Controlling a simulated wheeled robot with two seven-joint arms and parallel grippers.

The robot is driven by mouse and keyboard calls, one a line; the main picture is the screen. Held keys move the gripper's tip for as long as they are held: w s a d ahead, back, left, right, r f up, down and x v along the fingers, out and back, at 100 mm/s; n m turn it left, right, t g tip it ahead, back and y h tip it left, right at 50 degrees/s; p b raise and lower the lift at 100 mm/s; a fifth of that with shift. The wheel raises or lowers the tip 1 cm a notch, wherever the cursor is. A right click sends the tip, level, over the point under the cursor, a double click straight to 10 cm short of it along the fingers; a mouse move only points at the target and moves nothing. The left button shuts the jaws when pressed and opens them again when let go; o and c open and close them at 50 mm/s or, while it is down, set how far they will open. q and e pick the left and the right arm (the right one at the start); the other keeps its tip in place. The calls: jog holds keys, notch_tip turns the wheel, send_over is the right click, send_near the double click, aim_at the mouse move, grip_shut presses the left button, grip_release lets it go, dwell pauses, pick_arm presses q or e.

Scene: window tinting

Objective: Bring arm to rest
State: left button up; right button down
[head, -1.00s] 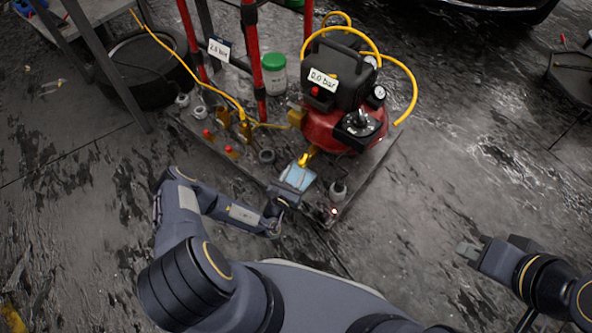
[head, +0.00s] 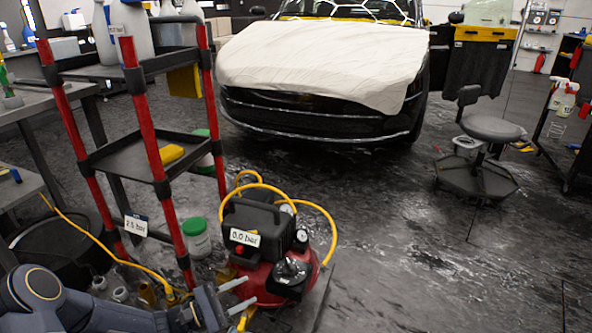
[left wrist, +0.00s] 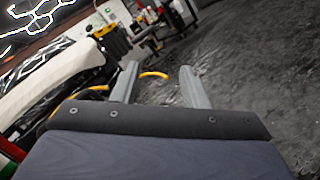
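My left gripper (head: 236,295) shows at the lower left of the head view. Its two fingers point right, in front of the red and black compressor (head: 268,245) with its "0.0 bar" label. In the left wrist view the fingers (left wrist: 160,85) stand apart with nothing between them, only floor and a bit of yellow hose (left wrist: 154,75) beyond. Whether the fingers touch the compressor I cannot tell from the head view. My right gripper is not in either view now.
A car with a white cover (head: 325,60) is at the back. A black stool (head: 480,150) stands at the right. The floor at the centre right is clear.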

pick_arm(q)
jog(key=s+r+m+g+y, duration=0.5)
jog(key=s+r+m+g, duration=0.3)
jog(key=s+r+m, duration=0.5)
jog(key=s+a+r+m+t+y, duration=0.1)
jog(key=s+a+t+y, duration=0.25)
jog(key=s, duration=0.45)
jog(key=s+a+t+y, duration=0.2)
jog(key=s+a+y, duration=0.25)
jog(key=s, duration=0.25)
notch_tip(320, 180, up, 33)
jog(key=d+p, duration=0.1)
jog(key=p, duration=3.2)
jog(key=shift+r+g, duration=0.2)
jog(key=shift+g, duration=0.25)
jog(key=shift+w+f, duration=0.1)
